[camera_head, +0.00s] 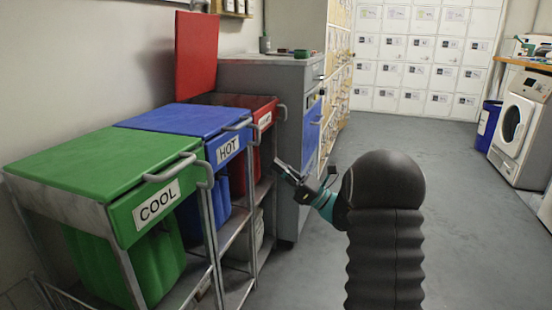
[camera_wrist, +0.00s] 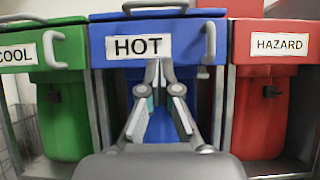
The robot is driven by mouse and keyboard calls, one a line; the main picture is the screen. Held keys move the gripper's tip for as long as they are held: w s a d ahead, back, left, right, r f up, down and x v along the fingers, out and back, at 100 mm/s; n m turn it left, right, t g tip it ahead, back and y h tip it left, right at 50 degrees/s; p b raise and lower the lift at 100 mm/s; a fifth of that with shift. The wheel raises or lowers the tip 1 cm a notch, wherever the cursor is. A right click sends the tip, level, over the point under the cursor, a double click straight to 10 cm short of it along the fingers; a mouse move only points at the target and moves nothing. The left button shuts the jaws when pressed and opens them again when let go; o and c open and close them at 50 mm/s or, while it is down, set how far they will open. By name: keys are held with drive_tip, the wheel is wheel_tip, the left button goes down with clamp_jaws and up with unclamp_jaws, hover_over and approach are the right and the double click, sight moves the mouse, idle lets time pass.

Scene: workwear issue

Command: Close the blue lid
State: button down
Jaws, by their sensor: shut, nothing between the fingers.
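The blue lid (camera_head: 185,118) lies flat across the top of the blue bin marked HOT, between the green and red bins. A grey handle (camera_head: 238,125) is at its front edge; in the wrist view the handle (camera_wrist: 155,5) shows at the top of the picture. My gripper (camera_head: 284,172) is in front of the bins, to the right of the blue one. In the wrist view my gripper (camera_wrist: 160,68) points at the blue front panel, its closed fingertips overlapping the lower part of the HOT label (camera_wrist: 138,46). It is empty; I cannot tell whether it touches the panel.
The green COOL lid (camera_head: 100,160) lies flat to the left. The red HAZARD bin's lid (camera_head: 196,52) stands upright beside the wall. A grey cabinet (camera_head: 270,75) stands behind the red bin. The floor (camera_head: 410,150) to the right is clear, up to a washing machine (camera_head: 520,118).

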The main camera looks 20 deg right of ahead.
drive_tip(key=w+a+r, duration=0.4)
drive_tip(key=a+r, duration=0.2)
drive_tip(key=r, duration=0.2)
drive_tip(key=shift+w+a+r, duration=0.15)
drive_tip(key=shift+w+r, duration=0.1)
